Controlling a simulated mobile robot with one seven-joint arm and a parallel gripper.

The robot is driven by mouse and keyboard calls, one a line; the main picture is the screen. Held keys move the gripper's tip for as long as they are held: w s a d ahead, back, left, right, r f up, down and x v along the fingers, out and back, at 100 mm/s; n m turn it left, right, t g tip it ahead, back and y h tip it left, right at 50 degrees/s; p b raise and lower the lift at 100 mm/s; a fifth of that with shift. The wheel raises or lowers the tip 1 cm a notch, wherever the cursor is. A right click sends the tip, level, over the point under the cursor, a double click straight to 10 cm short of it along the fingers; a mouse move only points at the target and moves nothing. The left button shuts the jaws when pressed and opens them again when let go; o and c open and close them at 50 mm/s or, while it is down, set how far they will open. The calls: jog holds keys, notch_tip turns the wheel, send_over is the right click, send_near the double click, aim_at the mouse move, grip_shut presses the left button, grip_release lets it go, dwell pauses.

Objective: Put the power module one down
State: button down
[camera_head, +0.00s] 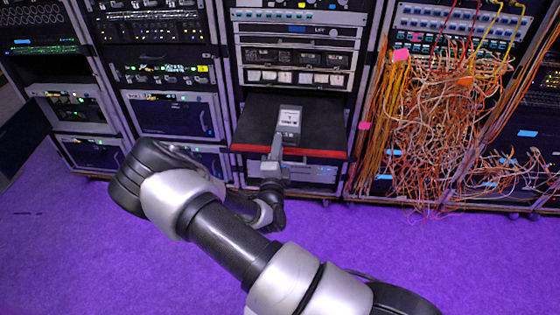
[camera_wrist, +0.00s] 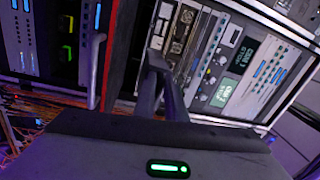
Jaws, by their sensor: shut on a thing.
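My gripper (camera_head: 279,140) is shut on the module's near end, coming from the front. Whether the module touches the shelf or is held just above it I cannot tell. In the wrist view my gripper's dark fingers (camera_wrist: 165,88) show mid-picture, but I cannot make out the module there.
Rack units with white-fronted modules (camera_head: 297,77) sit above the shelf, and a grey unit (camera_head: 306,172) is below it. A dense tangle of orange cables (camera_head: 430,120) hangs close on the right. The shelf is bare to both sides of the module. The purple floor (camera_head: 80,250) is clear.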

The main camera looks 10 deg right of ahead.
jog(key=shift+f+b, duration=0.8)
jog(key=shift+f, duration=2.05)
jog(key=c, duration=1.8)
grip_release()
jog(key=shift+f, duration=0.25)
jog(key=shift+s+r, duration=0.1)
